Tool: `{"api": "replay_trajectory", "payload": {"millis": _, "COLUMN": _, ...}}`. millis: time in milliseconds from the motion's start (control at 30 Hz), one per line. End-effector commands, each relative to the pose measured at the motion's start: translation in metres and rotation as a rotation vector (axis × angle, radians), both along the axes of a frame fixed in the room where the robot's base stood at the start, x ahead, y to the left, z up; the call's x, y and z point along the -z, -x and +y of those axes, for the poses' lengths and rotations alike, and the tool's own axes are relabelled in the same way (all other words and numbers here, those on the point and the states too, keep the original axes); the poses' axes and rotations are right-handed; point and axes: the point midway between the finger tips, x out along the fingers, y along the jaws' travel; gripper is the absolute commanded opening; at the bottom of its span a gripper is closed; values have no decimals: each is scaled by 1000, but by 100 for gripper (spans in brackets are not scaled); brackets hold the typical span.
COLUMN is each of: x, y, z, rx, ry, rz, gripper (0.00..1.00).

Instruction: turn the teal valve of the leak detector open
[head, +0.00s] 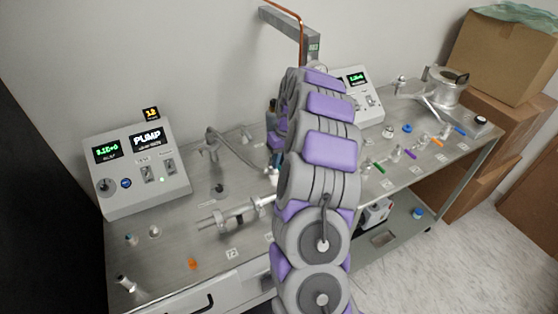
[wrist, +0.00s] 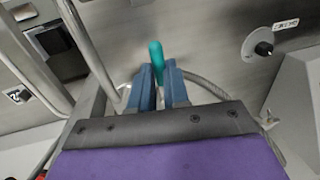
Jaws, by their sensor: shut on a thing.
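The teal valve handle (wrist: 156,56) shows in the wrist view, upright in the picture at the upper middle. My gripper (wrist: 160,75) is shut on the handle, with its blue fingers on either side of the lower part. The handle's top sticks out past the fingertips. The valve's base is hidden by the fingers. In the head view my arm covers the middle of the bench, and only a small blue part of my gripper (head: 275,145) shows at the arm's left edge. I cannot make out the teal handle there.
A pump control box (head: 137,165) stands on the bench's left. A second control box (head: 358,97) stands behind my arm. Several coloured small parts lie on the right half of the metal bench (head: 425,170). A curved hose (wrist: 205,84) passes close to my fingers. Cardboard boxes (head: 505,55) stand at the right.

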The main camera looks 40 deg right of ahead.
Motion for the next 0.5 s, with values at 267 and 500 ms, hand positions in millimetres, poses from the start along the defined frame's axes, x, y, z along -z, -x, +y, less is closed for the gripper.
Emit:
{"api": "replay_trajectory", "payload": {"millis": 267, "x": -1, "y": 0, "z": 0, "rx": -4, "ry": -4, "rz": -1, "gripper": 0}}
{"api": "replay_trajectory", "payload": {"millis": 500, "x": -3, "y": 0, "z": -7, "rx": -157, "ry": -4, "rz": 0, "gripper": 0}}
